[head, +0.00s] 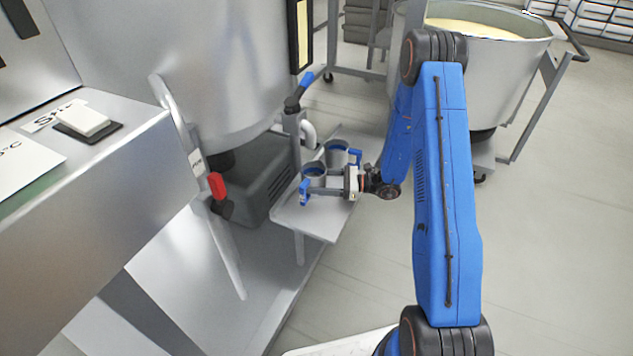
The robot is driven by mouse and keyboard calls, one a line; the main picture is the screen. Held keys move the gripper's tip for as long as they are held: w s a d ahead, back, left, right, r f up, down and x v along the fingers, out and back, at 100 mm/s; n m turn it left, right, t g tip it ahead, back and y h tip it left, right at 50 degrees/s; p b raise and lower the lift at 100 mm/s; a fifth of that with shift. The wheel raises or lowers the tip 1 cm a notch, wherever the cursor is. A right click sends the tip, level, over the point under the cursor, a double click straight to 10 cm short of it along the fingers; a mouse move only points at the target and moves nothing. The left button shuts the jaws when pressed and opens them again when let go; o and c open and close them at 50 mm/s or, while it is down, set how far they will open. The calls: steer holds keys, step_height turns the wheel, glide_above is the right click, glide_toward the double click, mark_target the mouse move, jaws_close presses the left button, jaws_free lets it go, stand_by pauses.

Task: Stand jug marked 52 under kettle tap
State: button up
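Two steel jugs with blue inside stand close together on a small metal shelf (315,222): a nearer jug (314,172) and a farther jug (337,151). Blue handle-like parts show beside them. No number is readable on either, so I cannot tell which is 52. The large steel kettle (190,60) is at upper left. Its tap (292,104), with a blue lever and a bent pipe, is just behind and left of the jugs. My gripper (307,191) reaches left across the nearer jug's front, by a blue part. Whether it grips this part is too small to tell.
A red-handled valve (217,187) hangs below the kettle. A dark grey box (260,180) sits under it. A steel counter (90,190) fills the left. A wheeled round vat (505,80) of pale contents stands at upper right. The floor (560,230) at right is clear.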

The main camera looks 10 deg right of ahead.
steer(key=shift+f, duration=0.1)
steer(key=o, duration=1.3)
steer(key=shift+c, duration=0.2)
